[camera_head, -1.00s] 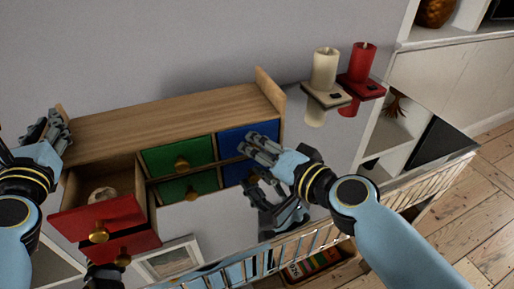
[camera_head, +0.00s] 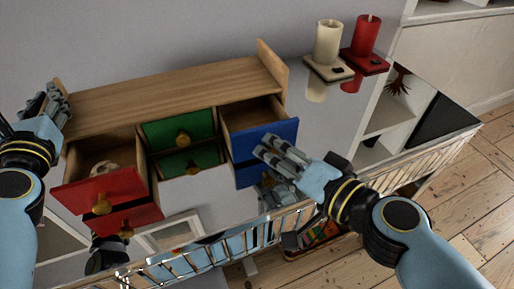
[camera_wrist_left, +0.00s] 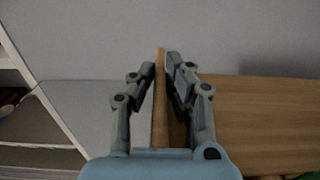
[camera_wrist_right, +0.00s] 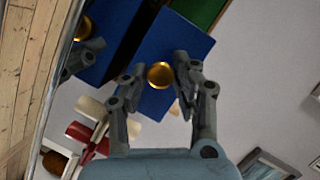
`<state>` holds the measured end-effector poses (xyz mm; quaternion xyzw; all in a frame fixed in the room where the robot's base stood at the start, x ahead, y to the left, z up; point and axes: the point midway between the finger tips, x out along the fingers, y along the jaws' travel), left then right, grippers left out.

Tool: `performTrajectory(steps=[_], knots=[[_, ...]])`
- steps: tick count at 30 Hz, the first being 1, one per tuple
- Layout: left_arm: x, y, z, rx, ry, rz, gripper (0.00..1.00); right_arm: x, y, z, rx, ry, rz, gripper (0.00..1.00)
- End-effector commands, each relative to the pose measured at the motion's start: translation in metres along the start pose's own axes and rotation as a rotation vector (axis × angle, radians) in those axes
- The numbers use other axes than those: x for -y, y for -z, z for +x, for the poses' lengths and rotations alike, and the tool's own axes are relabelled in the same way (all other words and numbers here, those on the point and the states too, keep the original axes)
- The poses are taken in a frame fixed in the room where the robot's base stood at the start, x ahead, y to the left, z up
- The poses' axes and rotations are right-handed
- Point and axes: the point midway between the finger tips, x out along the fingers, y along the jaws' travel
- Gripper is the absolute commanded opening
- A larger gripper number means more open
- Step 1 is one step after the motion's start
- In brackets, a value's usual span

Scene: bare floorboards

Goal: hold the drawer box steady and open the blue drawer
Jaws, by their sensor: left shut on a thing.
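The drawer box (camera_head: 170,97) has a pale wooden top and raised end panels. Its blue drawer (camera_head: 266,139) at the right stands open, with the bare inside showing behind the blue front. My left gripper (camera_head: 58,100) is shut on the left end panel, seen between its fingers in the left wrist view (camera_wrist_left: 160,100). My right gripper (camera_head: 266,150) is in front of the blue drawer. In the right wrist view its fingers are on either side of the gold knob (camera_wrist_right: 160,75); I cannot tell whether they press on it.
The red drawer (camera_head: 100,191) is open with a pale object (camera_head: 104,168) inside. The green drawer (camera_head: 178,130) is shut. The glossy surface mirrors the drawers. A cream candle (camera_head: 328,40) and red candle (camera_head: 365,35) stand at the right. A slatted rail (camera_head: 290,225) runs along the front.

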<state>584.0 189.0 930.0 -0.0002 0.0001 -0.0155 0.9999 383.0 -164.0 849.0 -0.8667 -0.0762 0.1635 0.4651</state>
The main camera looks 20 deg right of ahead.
Motion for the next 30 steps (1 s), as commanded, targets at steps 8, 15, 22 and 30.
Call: performTrajectory(steps=[8,15,22,30], knots=[[-0.001,-0.001,0.0,0.002,-0.001,0.004,0.0,0.0,0.0,0.0,0.002,0.001,0.0,0.49],[-0.001,-0.001,0.0,0.002,-0.001,0.003,0.0,-0.001,-0.001,-0.006,0.004,0.0,-0.001,0.49],[0.0,-0.001,0.0,0.001,-0.001,0.003,0.0,-0.001,-0.001,-0.052,0.006,-0.002,0.0,0.49],[0.0,-0.001,0.0,0.001,-0.001,0.003,0.0,-0.001,-0.001,-0.103,0.004,-0.001,-0.001,0.49]])
